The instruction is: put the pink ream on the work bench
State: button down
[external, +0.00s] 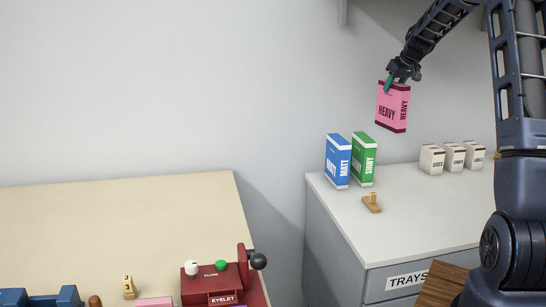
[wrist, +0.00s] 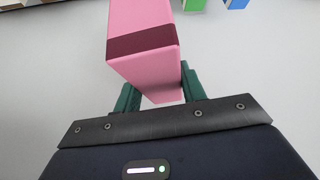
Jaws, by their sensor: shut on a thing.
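The pink ream (external: 391,108), marked HEAVY with dark red bands, hangs upright in the air above the grey cabinet. My gripper (external: 398,80) is shut on its top end. In the wrist view the pink ream (wrist: 143,45) sits between the green fingers of my gripper (wrist: 158,90), and its far end runs out of the picture. The work bench is probably the pale wooden-topped table (external: 120,225) at the lower left, well away from the ream and lower than it.
A blue ream (external: 338,162) and a green ream (external: 363,158) stand on the grey cabinet (external: 430,205), with a small wooden stamp (external: 372,203) and three white boxes (external: 453,157). A red eyelet machine (external: 212,283) is at the table's front right. The table's back is clear. A gap separates table and cabinet.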

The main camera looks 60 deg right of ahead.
jog(key=w+a+r+n+y, duration=0.1)
jog(key=w+a+n, duration=0.2)
jog(key=w+a, duration=0.85)
jog(key=w+a+n+t+y, duration=0.1)
jog(key=w+a+n+y, duration=0.1)
jog(key=w+a, duration=0.95)
jog(key=w+a+r+n+y, duration=0.1)
jog(key=w+a+n, duration=0.35)
jog(key=a, duration=1.15)
jog(key=w+a+r+n+g+y, duration=0.2)
jog(key=a+n+y, duration=0.3)
jog(key=a, duration=4.1)
notch_tip(320, 180, down, 19)
jog(key=n, duration=0.1)
jog(key=shift+w+f+h, duration=0.2)
jog(key=shift+h, duration=0.2)
jog(key=shift+f, duration=0.1)
jog(key=c, duration=0.8)
grip_release()
jog(key=shift+f, duration=0.1)
jog(key=shift+c, duration=0.2)
